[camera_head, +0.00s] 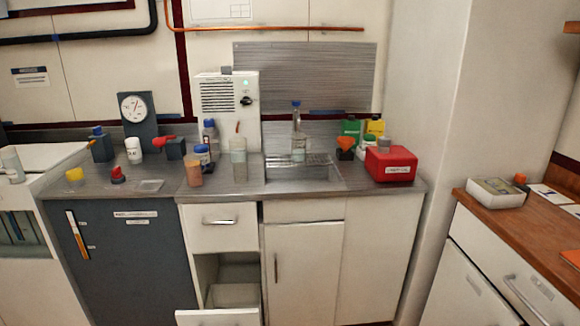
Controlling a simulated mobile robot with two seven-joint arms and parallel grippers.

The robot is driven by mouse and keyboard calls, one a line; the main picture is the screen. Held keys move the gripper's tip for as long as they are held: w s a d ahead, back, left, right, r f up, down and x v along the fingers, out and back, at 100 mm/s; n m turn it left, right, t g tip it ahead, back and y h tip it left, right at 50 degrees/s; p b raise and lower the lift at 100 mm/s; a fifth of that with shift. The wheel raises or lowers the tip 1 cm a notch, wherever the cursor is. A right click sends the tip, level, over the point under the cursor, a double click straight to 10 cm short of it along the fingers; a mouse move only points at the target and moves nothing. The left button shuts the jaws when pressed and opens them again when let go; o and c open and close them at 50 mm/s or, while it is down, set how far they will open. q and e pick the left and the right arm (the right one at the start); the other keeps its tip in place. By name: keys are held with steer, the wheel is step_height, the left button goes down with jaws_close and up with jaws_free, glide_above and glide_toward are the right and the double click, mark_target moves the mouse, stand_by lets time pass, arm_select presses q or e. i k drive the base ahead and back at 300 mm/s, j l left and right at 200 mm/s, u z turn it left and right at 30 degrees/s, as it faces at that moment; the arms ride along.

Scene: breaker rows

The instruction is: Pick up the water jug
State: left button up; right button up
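I cannot tell for certain which vessel is the water jug. A clear, upright open container (238,158) stands on the grey counter left of the sink, with a thin stick rising from it. A tall clear bottle-like shape with a blue top (298,146) stands upright at the back of the sink (305,177); whether it is a vessel or part of the tap is too small to tell. Neither of my grippers shows in the head view.
A white-and-blue bottle (202,154) and an orange-brown cup (194,174) crowd the clear container's left. A red box (391,164) sits right of the sink. Below, a drawer (217,317) stands pulled out. A wooden counter (520,222) is at right.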

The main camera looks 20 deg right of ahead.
mark_target(298, 140)
steer(key=u, duration=0.35)
steer(key=i+l+u, duration=0.1)
steer(key=l+u, duration=0.6)
steer(key=l, duration=0.35)
steer(key=i+l+u, duration=0.1)
steer(key=l, duration=0.35)
